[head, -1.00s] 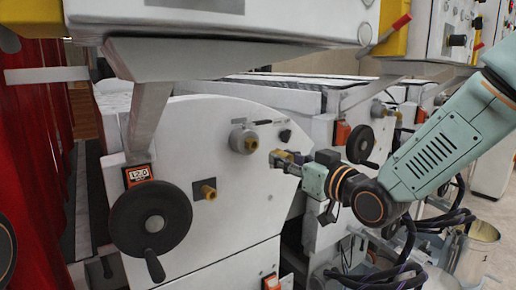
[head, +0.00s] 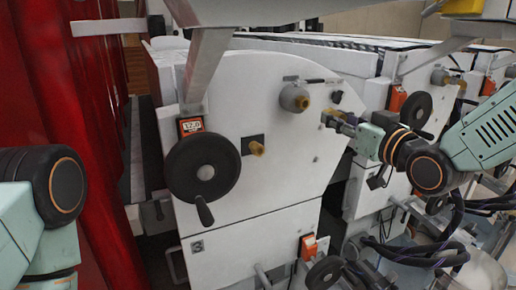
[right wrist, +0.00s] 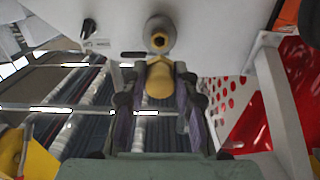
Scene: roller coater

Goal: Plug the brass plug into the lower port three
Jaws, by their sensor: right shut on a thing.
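My right gripper (head: 334,121) comes in from the right and is shut on the brass plug (head: 326,116). It is just right of and below a grey round port with a brass tip (head: 295,98) on the white machine panel, apart from it. In the right wrist view, the brass plug (right wrist: 160,79) sits between the purple-padded fingers (right wrist: 160,108), below the grey port with a brass centre (right wrist: 160,35). I cannot tell which is port three. My left gripper is out of view.
A black handwheel (head: 203,168) with a counter above it stands out at the panel's left. Red curtains (head: 70,110) hang at the left, near my left arm. Dark cables (head: 410,255) hang at the lower right. The panel between the two fittings is clear.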

